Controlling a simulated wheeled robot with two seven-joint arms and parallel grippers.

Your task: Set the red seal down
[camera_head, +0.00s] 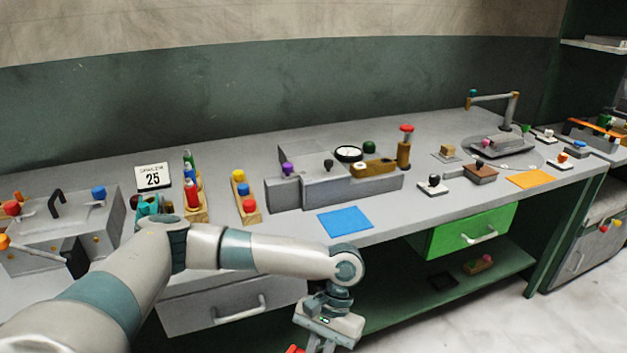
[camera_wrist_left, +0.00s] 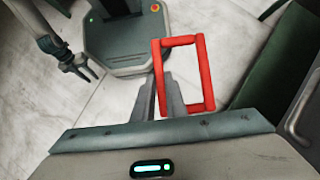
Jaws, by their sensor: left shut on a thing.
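The red seal (camera_wrist_left: 206,75) is a red rectangular frame with an open middle. My left gripper (camera_wrist_left: 164,92) is shut on one long side of it, in the left wrist view. The seal hangs over the pale floor, apart from any surface. In the head view, my left gripper (camera_head: 320,345) is low in front of the workbench, cut by the bottom edge. Only a red bit of the seal (camera_head: 293,349) shows there. My right gripper (camera_wrist_left: 82,73) shows small in the left wrist view, its fingers apart and empty; it is out of the head view.
The grey workbench (camera_head: 300,228) holds a blue mat (camera_head: 345,221), an orange mat (camera_head: 530,179), several stamps and a grey press block (camera_head: 335,190). A green drawer (camera_head: 470,232) sticks out below. A lower green shelf (camera_head: 400,308) carries small items. Bare benchtop surrounds the blue mat.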

